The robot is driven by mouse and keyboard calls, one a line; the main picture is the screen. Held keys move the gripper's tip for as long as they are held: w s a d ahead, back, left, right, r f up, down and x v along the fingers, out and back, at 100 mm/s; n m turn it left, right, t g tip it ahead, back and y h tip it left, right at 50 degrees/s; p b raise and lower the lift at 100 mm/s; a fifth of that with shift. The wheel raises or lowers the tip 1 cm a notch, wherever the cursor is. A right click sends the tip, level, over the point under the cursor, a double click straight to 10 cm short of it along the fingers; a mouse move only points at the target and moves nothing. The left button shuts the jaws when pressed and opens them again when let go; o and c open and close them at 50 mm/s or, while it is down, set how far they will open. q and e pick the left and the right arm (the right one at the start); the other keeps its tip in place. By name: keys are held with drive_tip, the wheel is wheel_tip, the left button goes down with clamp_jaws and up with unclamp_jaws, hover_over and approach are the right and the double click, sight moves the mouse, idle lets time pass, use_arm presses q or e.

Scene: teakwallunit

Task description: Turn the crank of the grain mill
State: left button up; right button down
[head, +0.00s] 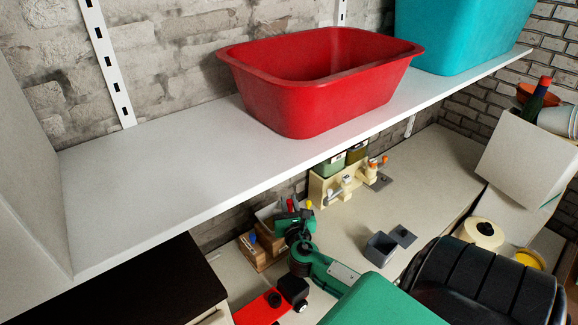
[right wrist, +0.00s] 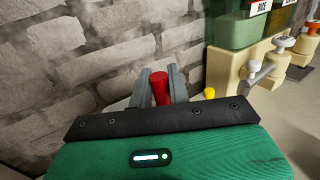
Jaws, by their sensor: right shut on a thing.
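My right gripper (head: 292,212) is at the back of the counter under the white shelf, beside wooden boxes. In the right wrist view, its two grey fingers (right wrist: 160,88) stand on either side of a red handle (right wrist: 160,90) and are shut on it. The handle looks like the crank's grip, but the gripper hides its lower end and what it joins. The mill's body cannot be made out clearly. My left gripper is not in view.
A white shelf (head: 150,185) with a red tub (head: 330,95) and a teal tub (head: 455,35) overhangs the counter. Wooden boxes (head: 262,255) stand left of the gripper. A cream dispenser (head: 325,190) stands to the right. A grey open box (head: 381,249) is farther right.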

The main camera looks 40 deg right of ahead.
sight(290, 206)
drive_tip(key=m+g+h, duration=0.1)
drive_tip(key=a+m+g+h, duration=0.1)
drive_tip(key=m+g+h, duration=0.2)
drive_tip(key=g+h, duration=0.1)
drive_tip(key=shift+s+a+m, duration=0.3)
drive_tip(key=shift+s+m, duration=0.1)
drive_tip(key=shift+s+a+m+g+h, duration=0.1)
drive_tip(key=shift+a+m+g+h, duration=0.15)
drive_tip(key=shift+m+g+h, duration=0.6)
drive_tip(key=shift+a+m+g, duration=0.2)
drive_tip(key=shift+m+g, duration=0.35)
drive_tip(key=shift+g, duration=0.8)
drive_tip(key=shift+s+a+m+g+h, duration=0.1)
drive_tip(key=shift+a+m+g+h, duration=0.15)
drive_tip(key=shift+m+g+h, duration=0.6)
drive_tip(key=shift+g+y, duration=0.3)
drive_tip(key=shift+g, duration=0.05)
drive_tip(key=c, duration=1.4)
unclamp_jaws()
